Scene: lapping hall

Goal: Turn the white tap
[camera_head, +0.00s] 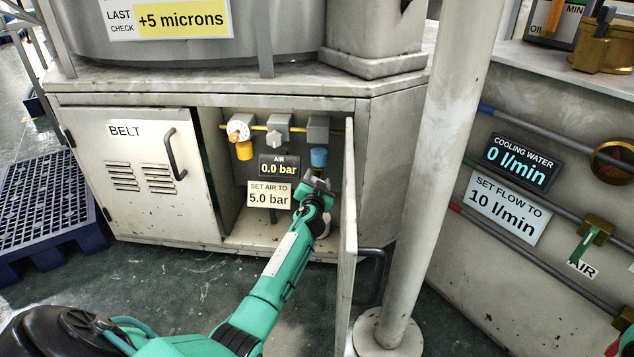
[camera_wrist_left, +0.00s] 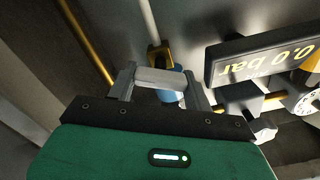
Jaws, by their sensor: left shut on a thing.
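The white tap (camera_wrist_left: 160,77) shows in the left wrist view as a pale bar between my left gripper's fingers, with a brass body just behind it. My left gripper (camera_wrist_left: 158,88) is shut on this bar. In the head view my left gripper (camera_head: 318,181) reaches into the open cabinet, just below a blue cup (camera_head: 319,158) on the air line. There the gripper hides the tap. The air display (camera_head: 279,166) reads 0.0 bar, above a sign (camera_head: 269,195) saying "SET AIR TO 5.0 bar". My right gripper is not in view.
The open cabinet door (camera_head: 348,240) stands close to the right of my left arm. A pale column (camera_head: 437,170) rises beyond it. The BELT door (camera_head: 135,170) is at the left.

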